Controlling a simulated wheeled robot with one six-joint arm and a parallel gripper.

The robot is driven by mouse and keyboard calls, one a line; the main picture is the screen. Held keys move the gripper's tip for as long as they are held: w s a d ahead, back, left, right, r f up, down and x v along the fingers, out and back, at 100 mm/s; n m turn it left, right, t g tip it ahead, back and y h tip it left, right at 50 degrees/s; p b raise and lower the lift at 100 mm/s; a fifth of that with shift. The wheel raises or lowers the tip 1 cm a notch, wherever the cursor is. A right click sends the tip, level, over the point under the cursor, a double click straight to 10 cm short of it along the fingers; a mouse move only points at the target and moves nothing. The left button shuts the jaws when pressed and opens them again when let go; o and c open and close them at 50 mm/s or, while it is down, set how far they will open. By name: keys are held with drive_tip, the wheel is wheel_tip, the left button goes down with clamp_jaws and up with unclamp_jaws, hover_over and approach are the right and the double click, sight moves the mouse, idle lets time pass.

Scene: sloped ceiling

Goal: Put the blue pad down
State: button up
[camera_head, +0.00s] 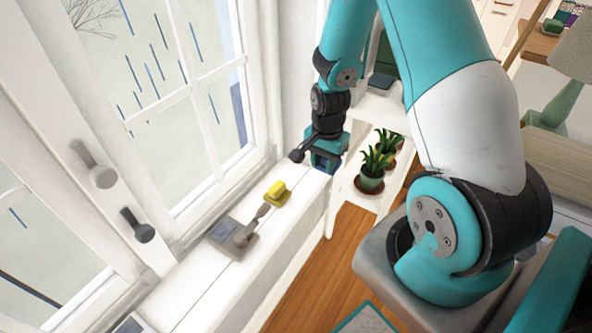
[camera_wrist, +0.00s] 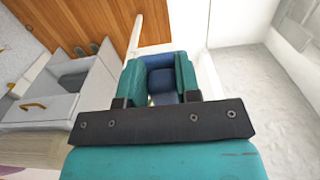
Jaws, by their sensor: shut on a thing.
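The blue pad (camera_wrist: 161,80) shows in the wrist view between the two teal fingers of my gripper (camera_wrist: 160,84). The fingers are shut on its sides. In the head view my gripper (camera_head: 325,161) hangs at the far end of the white windowsill (camera_head: 240,268), close to the wall corner. The pad is hard to tell from the teal fingers there. I cannot tell whether the pad touches the sill.
A yellow block (camera_head: 277,191) lies on the sill, nearer than my gripper. A grey plate with a handle (camera_head: 236,238) lies beside it. Potted plants (camera_head: 371,180) stand on a white shelf to the right. The window (camera_head: 185,90) borders the sill on the left.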

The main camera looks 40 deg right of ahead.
drive_tip(key=w+f, duration=0.1)
drive_tip(key=w, duration=0.1)
drive_tip(key=w+a+f, duration=0.1)
drive_tip(key=w, duration=0.1)
drive_tip(key=w+a, duration=0.1)
drive_tip(key=w, duration=0.1)
drive_tip(key=shift+w+a+f, duration=0.25)
drive_tip(key=shift+w+f, duration=0.05)
drive_tip(key=shift+f, duration=0.1)
drive_tip(key=shift+w+f, duration=0.2)
drive_tip(key=shift+f, duration=1.9)
drive_tip(key=shift+b, duration=0.3)
drive_tip(key=shift+f, duration=0.2)
drive_tip(key=o, duration=1)
drive_tip(key=shift+o, duration=0.2)
drive_tip(key=shift+r, duration=0.1)
